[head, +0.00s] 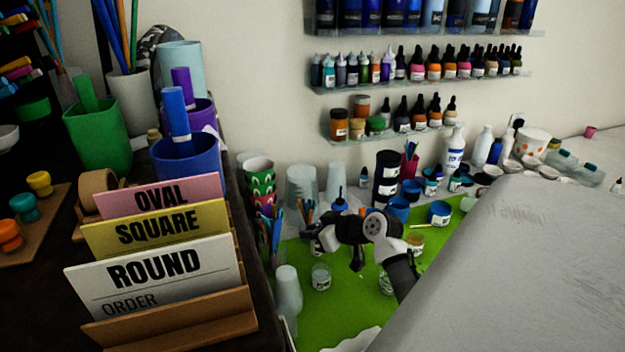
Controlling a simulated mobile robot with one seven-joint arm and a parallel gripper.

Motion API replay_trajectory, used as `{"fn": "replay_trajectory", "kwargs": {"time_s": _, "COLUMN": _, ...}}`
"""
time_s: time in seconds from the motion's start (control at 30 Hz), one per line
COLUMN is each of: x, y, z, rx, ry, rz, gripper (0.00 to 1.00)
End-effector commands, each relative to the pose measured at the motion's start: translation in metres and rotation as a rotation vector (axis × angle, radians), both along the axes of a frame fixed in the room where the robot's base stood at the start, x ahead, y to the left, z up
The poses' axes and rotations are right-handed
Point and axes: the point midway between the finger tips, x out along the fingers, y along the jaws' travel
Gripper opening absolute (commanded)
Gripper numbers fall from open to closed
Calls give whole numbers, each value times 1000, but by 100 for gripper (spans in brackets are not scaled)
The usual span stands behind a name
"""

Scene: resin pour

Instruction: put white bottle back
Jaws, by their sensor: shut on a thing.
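My gripper (322,238) is over the green mat (315,325), left of my wrist. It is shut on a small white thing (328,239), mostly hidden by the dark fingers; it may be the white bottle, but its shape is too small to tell. Other white bottles stand at the back against the wall: one with a blue label (455,150) and a plain one (482,148) to its right. My gripper is well in front and left of these.
Clear cups (321,277) stand on the mat near my gripper. Blue-rimmed jars (439,213) and a black canister (386,178) stand behind. Card signs (165,262) and a blue pot (187,160) crowd the left. A grey surface (530,270) fills the right. Wall shelves (420,80) hold small bottles.

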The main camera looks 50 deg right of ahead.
Motion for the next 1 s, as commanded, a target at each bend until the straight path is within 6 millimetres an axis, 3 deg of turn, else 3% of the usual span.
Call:
{"fn": "replay_trajectory", "kwargs": {"time_s": 0.13, "x": -1, "y": 0, "z": -16, "rx": 2, "ry": 0, "rz": -1, "gripper": 0}}
{"fn": "replay_trajectory", "kwargs": {"time_s": 0.5, "x": 0, "y": 1, "z": -23, "rx": 1, "ry": -1, "rz": 1, "gripper": 0}}
{"fn": "replay_trajectory", "kwargs": {"time_s": 0.53, "x": 0, "y": 0, "z": -21, "rx": 0, "ry": 0, "rz": 1, "gripper": 21}}
{"fn": "replay_trajectory", "kwargs": {"time_s": 0.57, "x": 0, "y": 0, "z": -20, "rx": 0, "ry": 0, "rz": 1, "gripper": 25}}
{"fn": "replay_trajectory", "kwargs": {"time_s": 1.0, "x": -6, "y": -1, "z": -16, "rx": 0, "ry": -2, "rz": -2, "gripper": 26}}
